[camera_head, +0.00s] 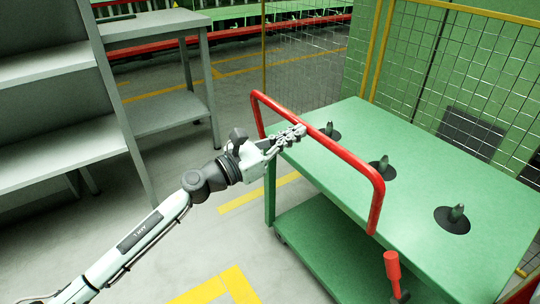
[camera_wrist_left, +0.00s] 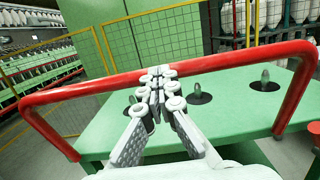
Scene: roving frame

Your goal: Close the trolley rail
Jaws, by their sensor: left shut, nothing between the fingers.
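The trolley (camera_head: 440,190) is green, with a flat top and a lower shelf. Its red tubular rail (camera_head: 335,152) stands up along the near edge of the top. In the left wrist view the rail (camera_wrist_left: 225,66) crosses the picture, with bent ends going down on both sides. My left gripper (camera_head: 298,131) is shut and empty. Its fingertips (camera_wrist_left: 158,72) overlap the rail's top bar left of its middle; I cannot tell whether they touch it. A red-handled lever (camera_head: 393,268) stands below the rail's near end. My right gripper is not in view.
Several dark pegs in round black recesses (camera_head: 452,219) stand on the trolley top. A yellow-framed mesh fence (camera_head: 470,70) runs behind the trolley. A grey shelf unit (camera_head: 60,110) and a grey table (camera_head: 160,25) stand at left. The floor between is clear.

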